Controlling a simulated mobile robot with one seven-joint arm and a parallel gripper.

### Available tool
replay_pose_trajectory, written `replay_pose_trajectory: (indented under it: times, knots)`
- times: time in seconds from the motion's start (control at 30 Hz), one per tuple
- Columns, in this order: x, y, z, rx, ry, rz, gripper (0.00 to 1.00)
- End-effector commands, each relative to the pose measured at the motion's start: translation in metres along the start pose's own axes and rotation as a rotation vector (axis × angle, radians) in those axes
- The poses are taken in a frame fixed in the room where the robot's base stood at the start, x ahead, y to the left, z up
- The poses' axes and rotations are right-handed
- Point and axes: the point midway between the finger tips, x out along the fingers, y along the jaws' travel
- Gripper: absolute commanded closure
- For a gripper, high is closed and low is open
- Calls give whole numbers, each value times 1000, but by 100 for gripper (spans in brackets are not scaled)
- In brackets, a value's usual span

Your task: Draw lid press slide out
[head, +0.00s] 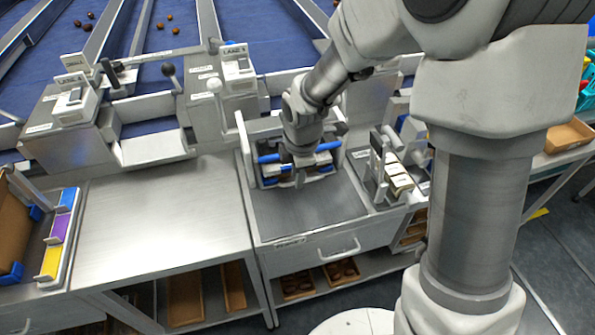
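The lid press (243,140) appears to be the grey metal station in the middle of the head view, with upright side walls and a flat dark plate (305,208) in front. A blue bar (328,146) lies across its recess, with more blue parts below it. My gripper (299,178) points down at this blue bar, near its middle. My wrist covers much of the recess, so the slide itself cannot be clearly picked out. The fingers are small and partly hidden, and I cannot tell whether they are closed on anything.
Below the plate is a drawer front with a pale handle (340,250). A bare steel table (165,225) lies to the left, with a rack of blue, purple and yellow blocks (57,230) beyond it. Levers and small labelled boxes (395,172) stand close on the right.

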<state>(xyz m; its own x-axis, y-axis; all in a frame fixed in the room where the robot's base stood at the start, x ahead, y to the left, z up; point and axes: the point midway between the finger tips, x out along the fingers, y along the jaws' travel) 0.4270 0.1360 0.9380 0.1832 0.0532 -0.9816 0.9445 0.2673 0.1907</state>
Motion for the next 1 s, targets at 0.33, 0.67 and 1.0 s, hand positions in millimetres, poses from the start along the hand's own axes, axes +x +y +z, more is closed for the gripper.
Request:
replay_pose_trajectory:
  times: [0.33,0.67,1.0]
  knots:
    - [6,0,0,-1,0,0,74]
    - [6,0,0,0,0,0,100]
    - [6,0,0,0,0,1,100]
